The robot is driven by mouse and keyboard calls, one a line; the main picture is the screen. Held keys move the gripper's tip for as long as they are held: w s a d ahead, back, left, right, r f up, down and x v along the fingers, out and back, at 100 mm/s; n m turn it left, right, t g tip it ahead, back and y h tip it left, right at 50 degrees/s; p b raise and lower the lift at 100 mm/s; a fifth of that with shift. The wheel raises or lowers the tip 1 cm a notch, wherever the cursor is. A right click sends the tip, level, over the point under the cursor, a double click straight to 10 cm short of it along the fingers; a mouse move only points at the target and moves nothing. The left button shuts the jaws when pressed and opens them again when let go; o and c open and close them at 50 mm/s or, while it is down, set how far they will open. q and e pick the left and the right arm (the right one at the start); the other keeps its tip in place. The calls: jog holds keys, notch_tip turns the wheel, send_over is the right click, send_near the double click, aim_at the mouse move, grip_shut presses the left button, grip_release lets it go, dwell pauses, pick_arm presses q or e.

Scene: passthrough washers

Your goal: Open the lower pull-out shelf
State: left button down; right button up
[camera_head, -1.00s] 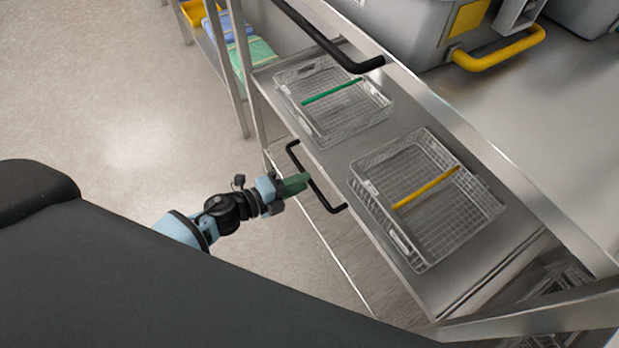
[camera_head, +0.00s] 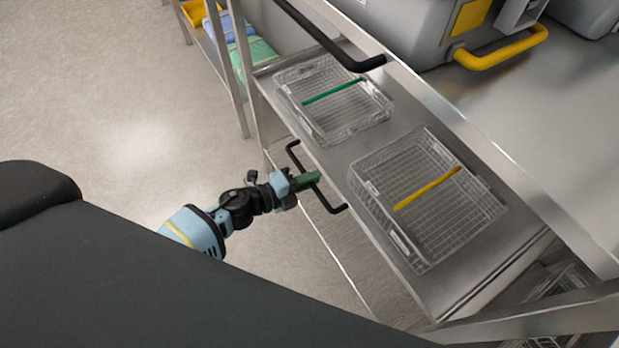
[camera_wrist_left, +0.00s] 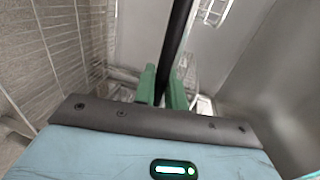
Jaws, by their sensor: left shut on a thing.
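The lower pull-out shelf (camera_head: 335,270) is a steel shelf below the one bearing the baskets; only part of its front shows in the head view. Its black bar handle (camera_head: 332,209) sticks out at the front. My left gripper (camera_head: 314,178) has green fingers and is at the handle bar. In the left wrist view the black bar (camera_wrist_left: 178,45) runs between the two green fingers (camera_wrist_left: 163,88), which are shut on it. My right gripper is not in view.
The shelf above holds a wire basket with a green bar (camera_head: 333,98) and one with a yellow bar (camera_head: 428,198). Another black handle (camera_head: 330,42) juts out higher up. Grey machines with a yellow handle (camera_head: 500,47) stand on top. The floor (camera_head: 120,120) at left is clear.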

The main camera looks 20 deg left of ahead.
pick_arm(q)
jog(key=f+v, duration=0.3)
jog(key=v, duration=1.3)
jog(key=s+a+f+v, duration=0.1)
jog(key=f+v, duration=0.3)
jog(key=v, duration=1.3)
jog(key=shift+s, duration=0.2)
jog(key=c, duration=1.5)
grip_release()
jog(key=shift+c, duration=0.2)
